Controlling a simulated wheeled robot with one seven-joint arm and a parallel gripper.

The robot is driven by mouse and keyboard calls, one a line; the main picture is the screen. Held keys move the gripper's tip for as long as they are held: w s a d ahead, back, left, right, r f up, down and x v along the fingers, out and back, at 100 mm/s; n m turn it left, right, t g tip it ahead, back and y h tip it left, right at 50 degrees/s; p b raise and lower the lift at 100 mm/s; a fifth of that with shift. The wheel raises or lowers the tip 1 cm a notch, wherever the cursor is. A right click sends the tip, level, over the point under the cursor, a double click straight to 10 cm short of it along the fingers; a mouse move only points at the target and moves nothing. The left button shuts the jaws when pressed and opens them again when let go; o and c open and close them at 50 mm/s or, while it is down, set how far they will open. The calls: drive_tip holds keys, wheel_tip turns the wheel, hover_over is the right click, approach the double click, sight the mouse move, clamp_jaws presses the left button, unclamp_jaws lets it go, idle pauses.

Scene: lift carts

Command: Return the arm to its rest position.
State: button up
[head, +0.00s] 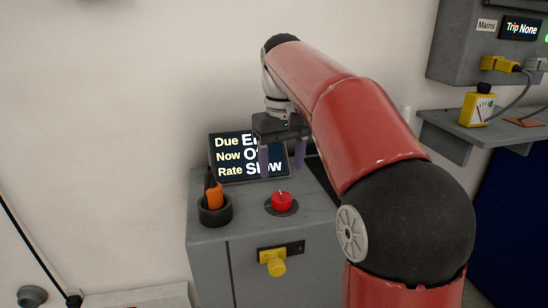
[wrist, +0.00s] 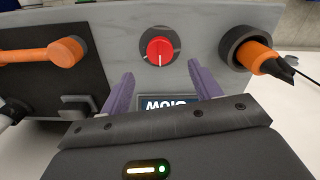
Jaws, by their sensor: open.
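My red arm reaches over a grey cabinet (head: 225,236) in the head view. My gripper (head: 282,158) is above the cabinet top, in front of the display screen (head: 232,158), with its two purple fingers pointing down. In the wrist view my gripper (wrist: 158,85) has its fingers spread wide with nothing between them. A red knob (head: 281,201) on the cabinet top shows in the wrist view (wrist: 160,50) beyond the fingertips, apart from them. The screen reads Due, Now and Rate Slow; my gripper and arm hide part of it.
An orange-handled tool stands in a dark round holder (head: 215,213) left of the knob. A yellow knob (head: 275,264) sticks out of the cabinet front. At right are a wall shelf (head: 450,133) with a yellow meter (head: 476,108) and a Mains box (head: 462,50). The wall at left is bare.

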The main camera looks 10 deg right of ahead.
drive_tip(key=s+f+m+t, duration=0.1)
drive_tip(key=s+f+t, duration=0.1)
drive_tip(key=s+f, duration=0.5)
drive_tip(key=s+f+m+t, duration=0.1)
drive_tip(key=s+f+t, duration=0.2)
drive_tip(key=s+f, duration=0.4)
drive_tip(key=s, duration=0.8)
drive_tip(key=shift+f+t, duration=0.25)
drive_tip(key=shift+t, duration=0.05)
idle(0.4)
